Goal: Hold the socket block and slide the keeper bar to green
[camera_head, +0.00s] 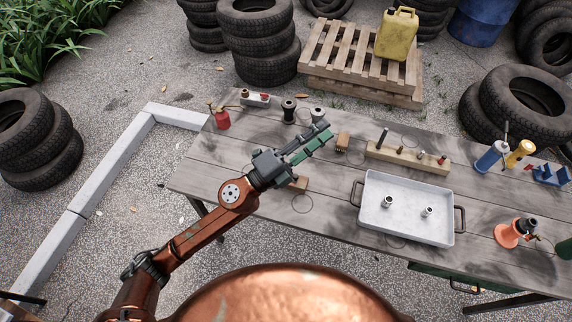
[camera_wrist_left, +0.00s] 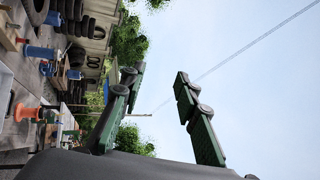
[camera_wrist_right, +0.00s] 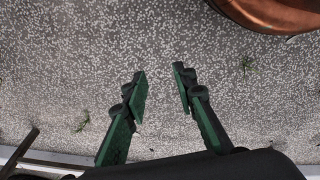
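No keeper bar or green mark can be made out. My left gripper (camera_head: 322,135) is above the table's left half, apart from that block; its fingers stand apart with only sky between them in the left wrist view (camera_wrist_left: 158,84). My right gripper (camera_wrist_right: 159,78) is open and empty over speckled ground in the right wrist view; it does not show in the head view.
Tyres (camera_head: 268,62) and a pallet (camera_head: 330,55) stand behind.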

